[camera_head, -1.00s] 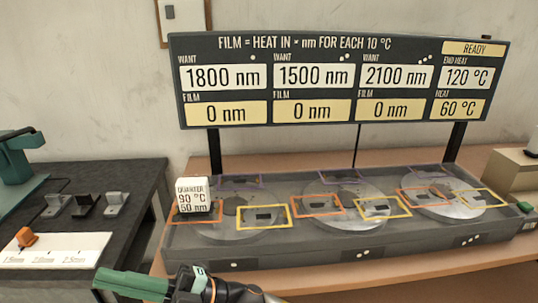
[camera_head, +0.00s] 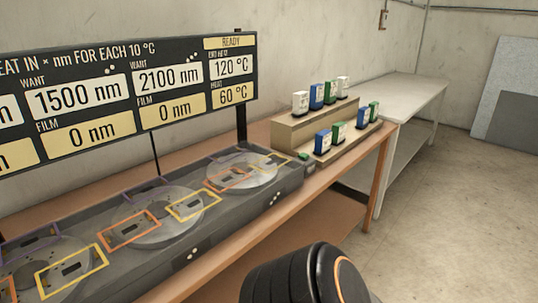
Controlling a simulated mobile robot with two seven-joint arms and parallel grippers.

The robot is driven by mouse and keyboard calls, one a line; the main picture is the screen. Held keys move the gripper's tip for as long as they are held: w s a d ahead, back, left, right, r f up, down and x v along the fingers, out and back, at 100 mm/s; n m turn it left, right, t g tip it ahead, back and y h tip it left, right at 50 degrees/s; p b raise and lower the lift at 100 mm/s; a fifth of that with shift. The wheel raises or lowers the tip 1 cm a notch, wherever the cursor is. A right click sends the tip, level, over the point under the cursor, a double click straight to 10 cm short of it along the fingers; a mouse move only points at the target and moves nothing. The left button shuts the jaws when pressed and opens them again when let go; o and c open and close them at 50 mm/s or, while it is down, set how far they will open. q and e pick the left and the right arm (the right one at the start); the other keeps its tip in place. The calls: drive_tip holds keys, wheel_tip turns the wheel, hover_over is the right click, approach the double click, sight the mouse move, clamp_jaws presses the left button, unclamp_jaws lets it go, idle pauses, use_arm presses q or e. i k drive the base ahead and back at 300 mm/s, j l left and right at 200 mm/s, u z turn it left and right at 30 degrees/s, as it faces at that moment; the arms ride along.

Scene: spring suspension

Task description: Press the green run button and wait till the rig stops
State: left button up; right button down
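The rig (camera_head: 178,246) is a long dark grey box with round metal discs on top, framed by orange, yellow and purple outlines. A small green button (camera_head: 303,156) sits at its right end. The display board (camera_head: 120,95) above the rig reads READY, with end heat 120 °C, heat 60 °C and film 0 nm in the visible boxes. A black link of my own arm shows at the bottom. Neither gripper is in view, and nothing visible touches the button.
A stepped tan stand (camera_head: 305,130) right of the rig holds several blue, green and white blocks. The wooden bench (camera_head: 340,168) carries the rig and stand. A pale table (camera_head: 410,98) stands behind to the right. The floor (camera_head: 460,210) at right is clear.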

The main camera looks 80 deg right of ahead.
sight(304, 156)
drive_tip(key=k+l, duration=0.2)
drive_tip(key=l, duration=0.3)
drive_tip(key=k+l+z, duration=0.15)
drive_tip(key=l, duration=0.4)
drive_tip(key=k+l, duration=0.2)
drive_tip(key=l, duration=0.35)
drive_tip(key=k+l+z, duration=0.1)
drive_tip(key=l, duration=0.4)
drive_tip(key=k+l, duration=0.2)
drive_tip(key=l, duration=0.35)
drive_tip(key=k+l+z, duration=0.15)
drive_tip(key=l, duration=0.4)
drive_tip(key=k+l, duration=0.1)
drive_tip(key=l, duration=0.5)
drive_tip(key=k+l+z, duration=0.1)
drive_tip(key=l, duration=0.45)
